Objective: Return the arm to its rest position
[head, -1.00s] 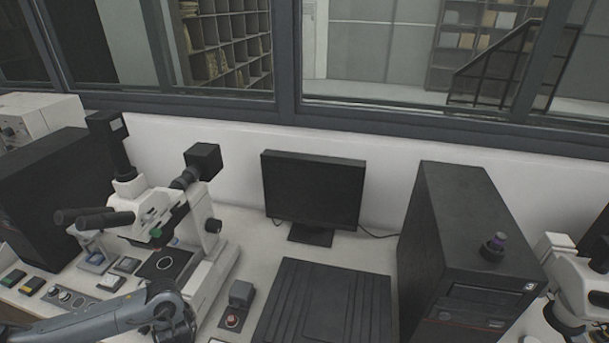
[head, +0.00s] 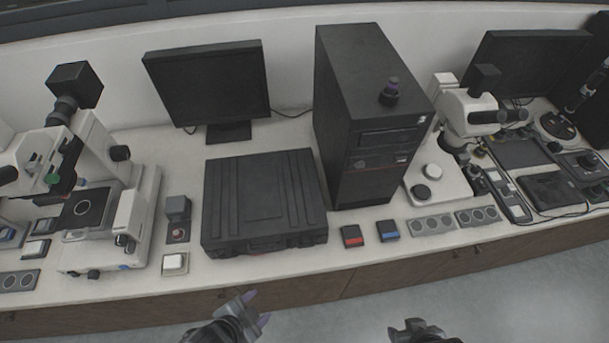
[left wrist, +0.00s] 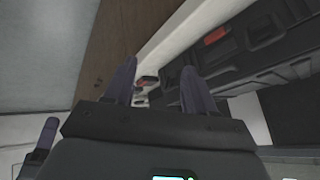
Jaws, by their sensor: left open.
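My left gripper (head: 256,308) is in front of the bench's front edge at the bottom of the head view. Its two fingers are spread with nothing between them. The left wrist view shows the same open fingers (left wrist: 159,70), with the bench edge and the black case beyond them. My right gripper (head: 418,330) is a dark shape at the bottom edge of the head view, right of the left one. Its fingers are too unclear to tell open from shut. Both grippers are clear of the bench objects.
The floor (head: 500,285) before the bench is free.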

